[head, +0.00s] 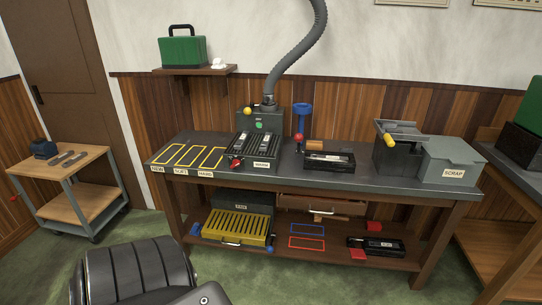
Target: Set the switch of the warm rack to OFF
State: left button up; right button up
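The warm rack (243,151) is a dark slatted rack on the workbench, left of its middle, with a pale label reading WARM (262,164) on its front. Metal pieces lie on its slats. A small red part (235,163) sits at its front left; I cannot tell whether this is the switch or how it is set. Behind the rack stands a dark box (260,121) with a green spot on its face, a yellow ball knob (247,111) at its left and a grey hose (296,50) rising from its top. Neither of my grippers is in view.
The workbench (382,178) also holds yellow-outlined spaces (188,157), a blue stand (302,112), a black tray (330,160) and a grey SCRAP bin (451,163). A yellow rack (237,227) is on the lower shelf. A cart (62,165) stands left.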

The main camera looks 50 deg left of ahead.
aim_at(236, 163)
jog(key=z, duration=0.05)
jog(key=i, duration=0.8)
jog(key=u, duration=1)
jog(key=i, duration=0.5)
jog(key=u, duration=0.5)
